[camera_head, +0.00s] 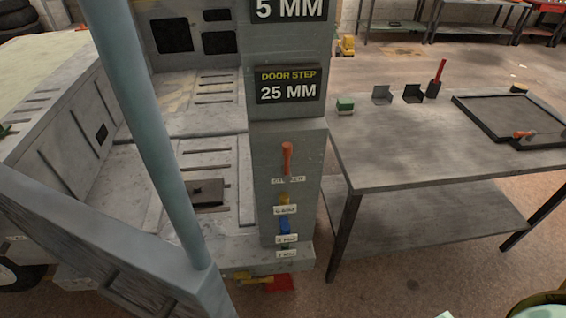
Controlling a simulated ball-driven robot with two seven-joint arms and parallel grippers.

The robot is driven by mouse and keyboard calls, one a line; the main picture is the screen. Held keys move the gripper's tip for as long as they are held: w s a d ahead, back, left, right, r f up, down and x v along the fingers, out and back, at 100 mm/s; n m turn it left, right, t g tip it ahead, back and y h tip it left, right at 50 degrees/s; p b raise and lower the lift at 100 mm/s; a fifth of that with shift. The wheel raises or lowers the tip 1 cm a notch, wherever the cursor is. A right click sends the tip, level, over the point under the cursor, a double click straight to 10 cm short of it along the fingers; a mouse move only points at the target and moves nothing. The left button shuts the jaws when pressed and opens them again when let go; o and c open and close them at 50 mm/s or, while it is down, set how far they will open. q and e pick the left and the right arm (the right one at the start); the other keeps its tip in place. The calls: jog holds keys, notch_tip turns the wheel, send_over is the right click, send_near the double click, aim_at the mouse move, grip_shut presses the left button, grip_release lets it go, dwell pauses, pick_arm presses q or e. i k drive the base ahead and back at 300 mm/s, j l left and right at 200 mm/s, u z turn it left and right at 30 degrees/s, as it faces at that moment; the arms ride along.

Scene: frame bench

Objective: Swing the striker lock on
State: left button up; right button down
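A grey pillar (263,215) of the frame stands at the centre of the head view. An orange-red lever (287,158) points upright on its face, above a small white label that I cannot read clearly. Below it are a yellow knob (284,198) and a blue knob (285,226), each with a small label. A further label (288,253) sits at the foot. I cannot tell which of these is the striker lock. Neither of my grippers shows in the view.
A blue-grey post (160,150) and grey panel (90,240) cross the left foreground. A metal table (420,165) stands right of the pillar, holding a green block (345,104) and a dark tray (515,112). A red piece (281,283) lies low by the pillar's foot.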

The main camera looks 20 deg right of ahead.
aim_at(285, 171)
jog(key=i+l, duration=0.1)
jog(key=l, duration=0.3)
jog(key=i+l+u, duration=0.1)
jog(key=l, duration=0.75)
jog(key=i, duration=0.05)
